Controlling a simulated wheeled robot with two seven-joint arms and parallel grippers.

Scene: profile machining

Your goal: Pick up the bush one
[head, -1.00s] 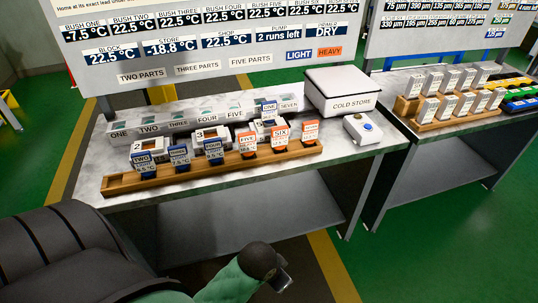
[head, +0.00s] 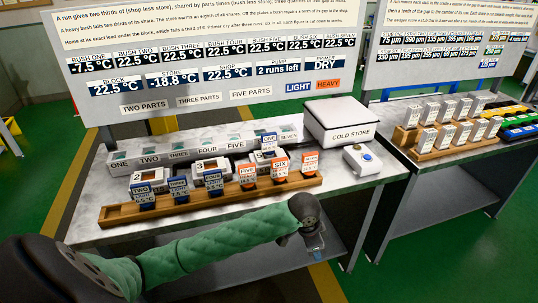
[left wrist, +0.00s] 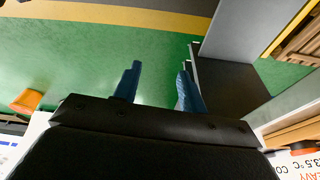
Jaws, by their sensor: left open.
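Bushes TWO (head: 143,195), THREE (head: 178,189) and FOUR (head: 214,182) with blue tags, and FIVE (head: 247,176) and SIX (head: 279,169) with orange tags, stand along the rail. My left gripper (head: 316,252) is empty, in front of the bench's front edge, right of and nearer than bush ONE. In the left wrist view its blue fingers (left wrist: 158,86) are apart, with floor between them. My right gripper is not seen.
A white cold store box (head: 345,122) and a white unit with a blue button (head: 363,158) stand at the bench's right. A row of numbered slots (head: 175,155) runs along the back. A second bench at right holds a wooden rack (head: 445,140). The board reads bush one -7.5 °C.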

